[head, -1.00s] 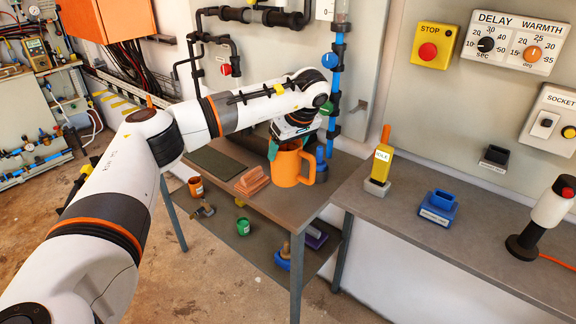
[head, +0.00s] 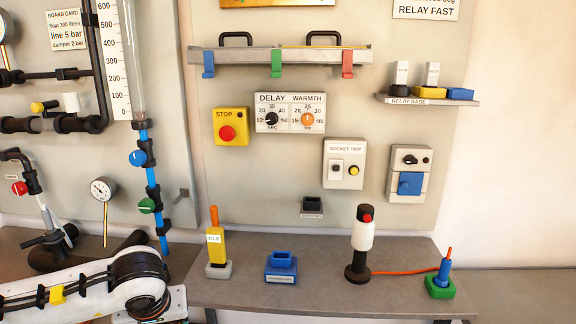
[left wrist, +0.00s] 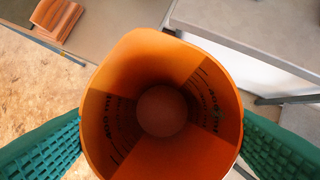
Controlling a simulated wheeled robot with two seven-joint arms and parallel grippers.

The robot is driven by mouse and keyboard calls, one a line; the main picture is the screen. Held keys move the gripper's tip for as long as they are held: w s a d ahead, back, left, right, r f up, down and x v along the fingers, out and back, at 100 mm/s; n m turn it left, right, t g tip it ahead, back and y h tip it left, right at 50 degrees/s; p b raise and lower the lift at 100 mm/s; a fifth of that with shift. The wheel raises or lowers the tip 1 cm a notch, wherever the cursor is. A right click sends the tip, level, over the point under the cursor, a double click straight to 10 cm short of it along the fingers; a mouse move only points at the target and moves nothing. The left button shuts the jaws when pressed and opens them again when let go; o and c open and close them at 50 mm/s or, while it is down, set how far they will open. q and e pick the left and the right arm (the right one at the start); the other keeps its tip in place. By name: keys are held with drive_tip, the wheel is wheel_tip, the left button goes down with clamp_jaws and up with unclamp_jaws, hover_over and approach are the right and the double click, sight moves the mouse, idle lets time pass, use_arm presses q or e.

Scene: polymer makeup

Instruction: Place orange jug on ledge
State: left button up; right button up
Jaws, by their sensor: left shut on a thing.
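The orange jug (left wrist: 160,65) is seen from above in the left wrist view, with its open mouth facing the camera and dark scale marks inside. My left gripper (left wrist: 160,140) is shut on it, with a green ribbed pad on each side. The jug looks empty. In the head view the jug and left gripper are out of frame; only my left arm shows at lower left. A narrow wall ledge (head: 388,99) marked RELAY BASE is at the upper right, bearing two white pieces, a yellow block and a blue block. My right gripper is not in view.
The grey bench (head: 330,294) carries a yellow tool (head: 216,250), a blue holder (head: 281,267), a white-black device (head: 362,240) and a blue-green piece (head: 441,275). A hook rail (head: 230,60) crosses the wall. A terracotta block (left wrist: 57,18) lies on the brown table.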

use_arm(q)
drive_tip(key=s+d+f+m+h, duration=0.1)
drive_tip(key=s+d+m, duration=0.2)
drive_tip(key=s, duration=0.4)
drive_tip(key=shift+s+d+m+h, duration=0.3)
drive_tip(key=shift+d, duration=0.4)
drive_tip(key=shift+w+d, duration=0.1)
